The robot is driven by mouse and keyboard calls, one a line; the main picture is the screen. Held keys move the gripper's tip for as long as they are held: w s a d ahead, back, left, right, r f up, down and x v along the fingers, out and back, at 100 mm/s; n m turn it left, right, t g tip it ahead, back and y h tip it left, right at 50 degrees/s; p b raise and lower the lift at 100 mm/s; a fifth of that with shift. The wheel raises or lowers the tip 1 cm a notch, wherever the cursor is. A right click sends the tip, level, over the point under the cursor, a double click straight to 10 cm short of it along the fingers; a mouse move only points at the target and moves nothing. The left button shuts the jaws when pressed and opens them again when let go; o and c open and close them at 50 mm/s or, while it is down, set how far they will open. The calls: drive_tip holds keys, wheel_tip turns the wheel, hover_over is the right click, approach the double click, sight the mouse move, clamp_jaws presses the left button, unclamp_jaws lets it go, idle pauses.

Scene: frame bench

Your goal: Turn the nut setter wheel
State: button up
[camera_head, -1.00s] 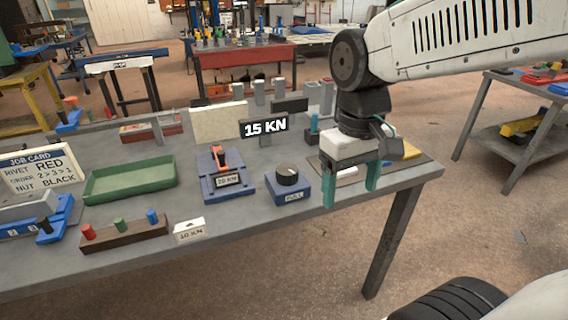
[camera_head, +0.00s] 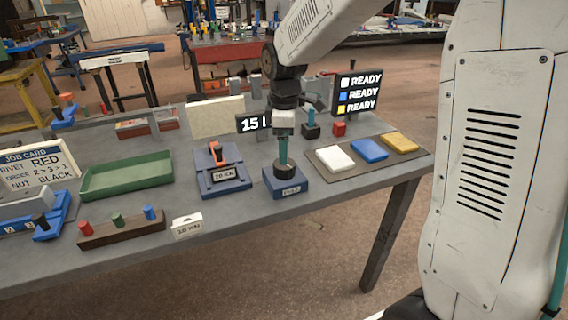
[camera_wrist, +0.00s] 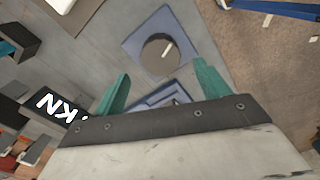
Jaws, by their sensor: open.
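The wheel, a round black knob (camera_head: 285,170) with a white pointer line, sits on a square blue base (camera_head: 298,187) with a small label. It also shows in the wrist view (camera_wrist: 158,55), where its pointer line slants. My gripper (camera_head: 283,157) points down right over the wheel, its teal fingers seen edge-on and hiding part of the knob. In the wrist view my gripper (camera_wrist: 160,82) is open, the fingers spread wider than the knob. Whether the fingertips are level with the knob or above it, I cannot tell.
A blue device with an orange lever (camera_head: 216,155) stands left of the wheel. A white-labelled block (camera_head: 187,226) and a green tray (camera_head: 128,177) are farther left. White, blue and yellow pads (camera_head: 369,149) lie to the right, before a READY sign (camera_head: 358,94). A dark display (camera_head: 250,123) stands behind.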

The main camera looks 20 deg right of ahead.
sight(284, 168)
wheel_tip(284, 168, down, 6)
drive_tip(key=shift+f, duration=0.15)
drive_tip(key=c, duration=1)
